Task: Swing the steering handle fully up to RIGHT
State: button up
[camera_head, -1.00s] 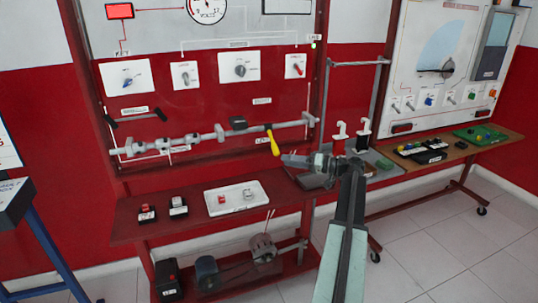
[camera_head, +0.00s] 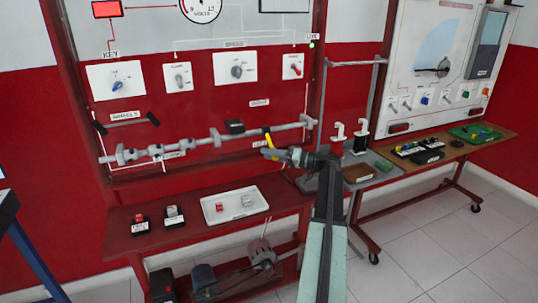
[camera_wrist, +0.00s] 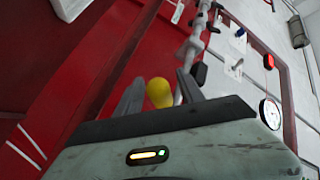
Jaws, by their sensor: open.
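The steering handle is a yellow grip (camera_head: 268,139) at the right part of a grey rod linkage (camera_head: 190,143) on the red panel. It points downward, and its lower end is partly hidden by my gripper (camera_head: 272,154) in the head view. My gripper is open, with its fingers at the lower end of the handle. In the wrist view the yellow handle (camera_wrist: 160,93) shows end-on between the two spread fingers. I cannot tell whether either finger touches it.
A red shelf (camera_head: 180,236) below the panel carries small switches and a white tray (camera_head: 211,214). To the right, a grey side shelf (camera_head: 383,171) holds a brown block (camera_head: 358,173) and two upright levers. A second trainer bench (camera_head: 450,157) stands further right.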

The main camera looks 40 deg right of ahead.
jog(key=shift+w+a, duration=0.15)
jog(key=shift+w, duration=0.2)
grip_shut()
dwell(1.2)
